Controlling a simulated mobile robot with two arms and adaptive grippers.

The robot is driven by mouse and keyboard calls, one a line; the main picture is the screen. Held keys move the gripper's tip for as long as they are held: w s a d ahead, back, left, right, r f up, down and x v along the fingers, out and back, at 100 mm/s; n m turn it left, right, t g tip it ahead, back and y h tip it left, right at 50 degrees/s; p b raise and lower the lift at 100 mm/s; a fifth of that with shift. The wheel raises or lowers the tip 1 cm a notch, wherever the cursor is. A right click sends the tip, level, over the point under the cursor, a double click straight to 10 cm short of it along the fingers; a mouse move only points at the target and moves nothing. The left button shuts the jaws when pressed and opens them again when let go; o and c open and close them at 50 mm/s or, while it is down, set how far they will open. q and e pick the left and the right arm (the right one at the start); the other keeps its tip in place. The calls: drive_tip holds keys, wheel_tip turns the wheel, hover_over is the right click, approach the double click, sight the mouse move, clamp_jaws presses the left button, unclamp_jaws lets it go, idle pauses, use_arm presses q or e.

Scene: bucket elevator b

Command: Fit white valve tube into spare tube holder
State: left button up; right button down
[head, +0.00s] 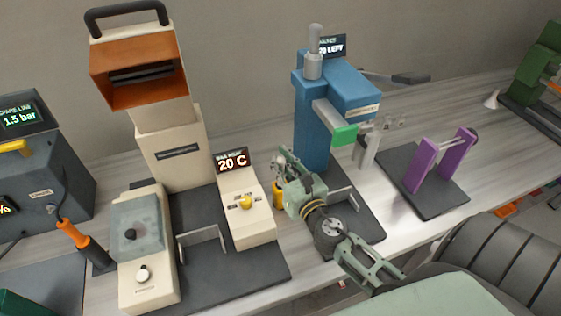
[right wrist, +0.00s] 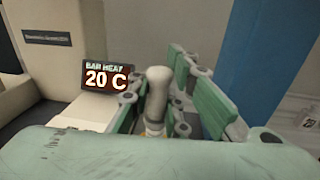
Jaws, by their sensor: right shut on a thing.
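My right gripper (head: 282,165) is beside the blue machine's column, above the bench. In the right wrist view the gripper (right wrist: 158,105) is shut on a pale, round-topped tube (right wrist: 158,82), which looks like the white valve tube. The tube stands nearly upright between the green fingers, and its lower end is hidden. A small yellow cup-like part (head: 278,195) shows just below the gripper in the head view. I cannot tell whether it is the spare tube holder or whether the tube touches it. My left gripper is not in view.
A cream console (head: 250,222) with a "20 C" display (head: 232,161) stands left of the gripper. The blue machine (head: 309,130) with a green-tipped arm stands close on the right. A purple two-post stand (head: 455,155) is farther right. Bare bench lies between the blue machine and the stand.

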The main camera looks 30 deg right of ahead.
drive_tip(key=shift+f+b, duration=2.1)
drive_tip(key=shift+f, duration=0.15)
drive_tip(key=c, duration=1.6)
unclamp_jaws()
drive_tip(key=shift+o, duration=0.2)
drive_tip(key=s+a, duration=0.1)
drive_tip(key=s, duration=1.1)
drive_tip(key=shift+a, duration=0.3)
